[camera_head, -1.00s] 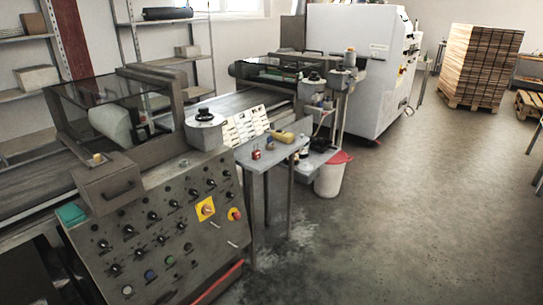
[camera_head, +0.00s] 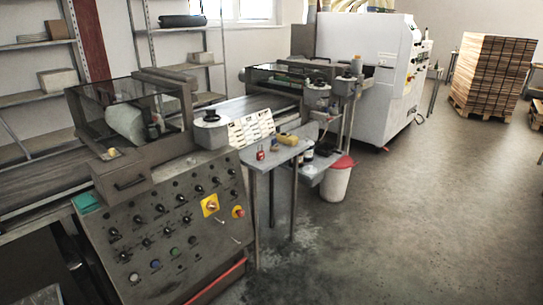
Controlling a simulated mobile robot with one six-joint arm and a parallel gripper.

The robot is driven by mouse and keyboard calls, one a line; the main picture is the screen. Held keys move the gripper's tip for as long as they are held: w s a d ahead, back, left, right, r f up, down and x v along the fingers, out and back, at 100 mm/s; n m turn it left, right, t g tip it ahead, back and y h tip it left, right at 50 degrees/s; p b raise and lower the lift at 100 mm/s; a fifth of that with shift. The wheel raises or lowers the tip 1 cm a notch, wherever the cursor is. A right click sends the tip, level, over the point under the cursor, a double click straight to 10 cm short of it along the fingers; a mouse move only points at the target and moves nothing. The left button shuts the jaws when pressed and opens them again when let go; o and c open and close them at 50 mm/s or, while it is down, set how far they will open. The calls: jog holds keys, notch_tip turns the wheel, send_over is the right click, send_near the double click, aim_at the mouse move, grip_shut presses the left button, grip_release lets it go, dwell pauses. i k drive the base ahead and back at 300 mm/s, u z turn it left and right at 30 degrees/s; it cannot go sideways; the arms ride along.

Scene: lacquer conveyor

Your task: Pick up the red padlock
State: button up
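A small red padlock (camera_head: 260,155) stands on the left part of a narrow grey side table (camera_head: 279,153), beside the machine's control panel. It looks upright, but its shackle is too small to make out clearly. A yellowish object (camera_head: 288,139) lies behind it to the right on the same table. My gripper is not in view.
The grey control panel (camera_head: 165,235) with knobs stands left of the table. A white bin with a red lid (camera_head: 337,180) stands on the floor to the right. A white machine (camera_head: 370,75) is behind. Open floor (camera_head: 420,220) lies at the right, with stacked pallets (camera_head: 490,75) beyond.

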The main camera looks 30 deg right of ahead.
aim_at(260, 155)
jog(key=u, duration=0.15)
jog(key=i, duration=0.9)
jog(key=z, duration=0.1)
